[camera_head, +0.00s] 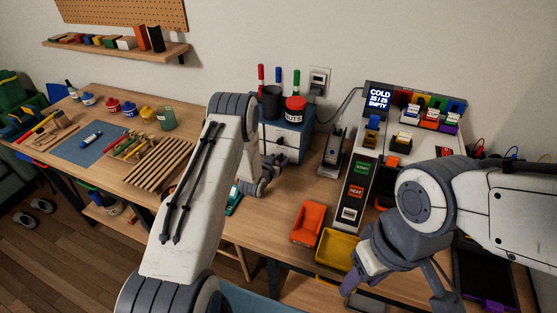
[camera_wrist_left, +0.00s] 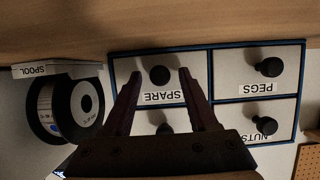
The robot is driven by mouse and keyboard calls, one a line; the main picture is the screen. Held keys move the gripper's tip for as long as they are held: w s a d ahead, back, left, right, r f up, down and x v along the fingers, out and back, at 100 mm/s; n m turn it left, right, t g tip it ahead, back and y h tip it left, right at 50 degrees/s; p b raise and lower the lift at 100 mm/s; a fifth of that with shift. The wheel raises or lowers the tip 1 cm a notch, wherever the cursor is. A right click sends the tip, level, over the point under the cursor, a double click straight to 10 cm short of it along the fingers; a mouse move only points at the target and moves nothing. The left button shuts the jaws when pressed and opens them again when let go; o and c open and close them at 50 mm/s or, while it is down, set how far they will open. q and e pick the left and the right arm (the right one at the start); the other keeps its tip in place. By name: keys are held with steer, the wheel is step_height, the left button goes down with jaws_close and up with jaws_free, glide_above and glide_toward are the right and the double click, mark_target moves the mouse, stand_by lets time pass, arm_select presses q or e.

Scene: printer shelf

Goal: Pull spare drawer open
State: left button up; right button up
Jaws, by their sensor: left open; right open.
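The spare drawer (camera_wrist_left: 147,94) is a white front with a dark round knob (camera_wrist_left: 159,75) in a blue-edged cabinet. The left wrist view shows it upside down, and it looks shut. My left gripper (camera_wrist_left: 159,73) is open, with one fingertip on each side of that knob; I cannot tell if they touch it. In the head view my left gripper (camera_head: 275,165) is at the cabinet (camera_head: 283,142), partly hidden by my own arm. My right gripper (camera_head: 398,288) is open and empty above the front right of the bench.
A pegs drawer (camera_wrist_left: 262,86) and a nuts drawer (camera_wrist_left: 258,136) adjoin the spare drawer. A labelled spool (camera_wrist_left: 64,108) stands beside the cabinet. On the cabinet are a red-lidded jar (camera_head: 295,108) and a pen cup (camera_head: 272,100). Orange (camera_head: 308,223) and yellow (camera_head: 338,247) bins lie nearer the front.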

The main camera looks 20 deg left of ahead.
arm_select(q)
jaws_close()
stand_by(1.3)
